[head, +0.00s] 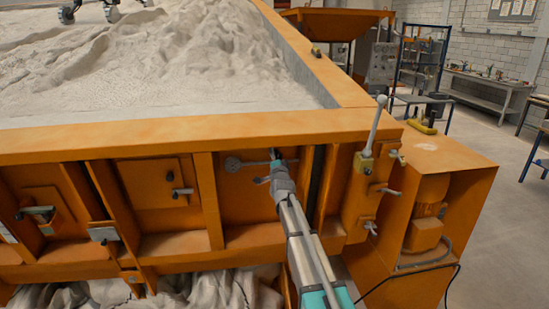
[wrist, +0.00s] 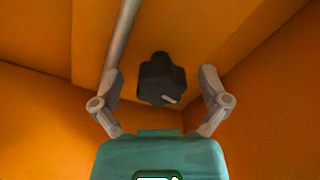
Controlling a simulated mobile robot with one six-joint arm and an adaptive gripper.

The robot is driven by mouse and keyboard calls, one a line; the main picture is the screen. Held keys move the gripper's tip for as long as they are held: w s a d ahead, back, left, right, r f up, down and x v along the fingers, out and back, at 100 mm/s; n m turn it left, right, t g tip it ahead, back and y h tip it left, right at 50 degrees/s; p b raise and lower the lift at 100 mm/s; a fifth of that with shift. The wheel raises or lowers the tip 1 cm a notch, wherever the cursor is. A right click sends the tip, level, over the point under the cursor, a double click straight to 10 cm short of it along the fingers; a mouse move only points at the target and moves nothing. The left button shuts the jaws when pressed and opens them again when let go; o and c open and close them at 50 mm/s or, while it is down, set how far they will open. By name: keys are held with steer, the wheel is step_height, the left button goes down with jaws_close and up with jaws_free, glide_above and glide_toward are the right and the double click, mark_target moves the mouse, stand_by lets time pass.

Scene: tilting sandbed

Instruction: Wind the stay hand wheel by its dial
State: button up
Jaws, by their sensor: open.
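In the head view a small round grey part (head: 232,164), which may be the dial, sits on the orange side panel at the end of a thin grey rod. My gripper (head: 276,158) is at the right end of that rod, close to the panel. In the wrist view my gripper (wrist: 160,74) is open, one finger on each side of a dark faceted knob (wrist: 160,82) with a pale mark. I see no finger touching the knob. A grey rod (wrist: 121,36) runs past the left finger. Which part is the stay hand wheel I cannot tell for sure.
The orange sandbed wall (head: 180,133) rises above the panel. Upright ribs (head: 208,200) flank my arm. A tall grey lever (head: 375,125) and an orange motor cabinet (head: 440,165) stand to the right. Crumpled cloth (head: 190,290) lies below. Clear floor (head: 480,210) lies at far right.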

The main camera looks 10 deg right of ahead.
steer(key=c, duration=1.1)
steer(key=shift+c, duration=0.2)
steer(key=shift+n, duration=0.7)
